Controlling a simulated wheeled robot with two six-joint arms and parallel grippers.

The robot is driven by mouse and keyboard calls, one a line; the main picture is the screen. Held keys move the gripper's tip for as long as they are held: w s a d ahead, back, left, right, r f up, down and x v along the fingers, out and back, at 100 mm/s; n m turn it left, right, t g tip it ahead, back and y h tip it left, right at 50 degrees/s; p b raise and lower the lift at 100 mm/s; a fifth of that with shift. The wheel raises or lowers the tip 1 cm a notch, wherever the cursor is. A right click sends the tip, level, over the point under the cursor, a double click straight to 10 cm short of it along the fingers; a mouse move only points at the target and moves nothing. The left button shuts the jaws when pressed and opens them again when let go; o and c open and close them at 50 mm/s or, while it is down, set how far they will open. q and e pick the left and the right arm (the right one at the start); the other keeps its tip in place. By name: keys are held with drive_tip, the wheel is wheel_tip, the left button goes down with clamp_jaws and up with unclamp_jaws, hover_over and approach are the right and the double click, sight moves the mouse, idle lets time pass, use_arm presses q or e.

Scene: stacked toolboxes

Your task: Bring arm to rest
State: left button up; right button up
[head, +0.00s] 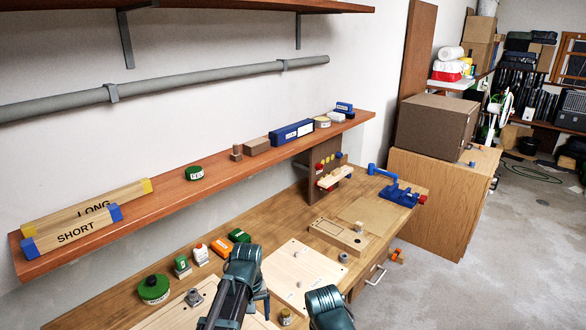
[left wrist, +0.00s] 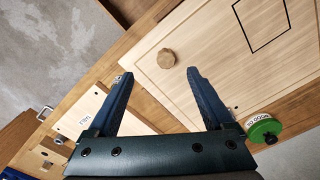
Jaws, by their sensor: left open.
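My left arm, dark green and black, comes up from the bottom of the head view, over the bench front (head: 110,315). In the left wrist view my left gripper (left wrist: 158,85) is open, with two dark blue fingers spread wide and nothing between them. A brown many-sided knob (left wrist: 166,59) stands on a pale wooden board (left wrist: 215,50) just beyond the fingertips, apart from them. A dark green part of what looks like my right arm shows at the bottom of the head view; its gripper is not seen.
A green round container (head: 153,289) and small boxes, including an orange one (head: 220,247), stand at the bench's back left. A pale board (head: 300,272) lies mid-bench. A blue vise (head: 398,195) is at the far end. A loaded shelf (head: 160,198) overhangs the bench.

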use_arm(q)
drive_tip(key=s+d+f+m+b, duration=0.2)
drive_tip(key=s+d+f+m, duration=0.1)
drive_tip(key=s, duration=0.3)
drive_tip(key=s+d+f+m+y+b, duration=0.1)
drive_tip(key=s+d+f+m+b, duration=0.2)
drive_tip(key=s+d+f+m, duration=0.1)
drive_tip(key=s+d, duration=0.1)
drive_tip(key=s, duration=0.1)
drive_tip(key=shift+s+d+b, duration=0.25)
drive_tip(key=shift+s+b, duration=0.1)
use_arm(e)
wheel_tip(320, 180, down, 7)
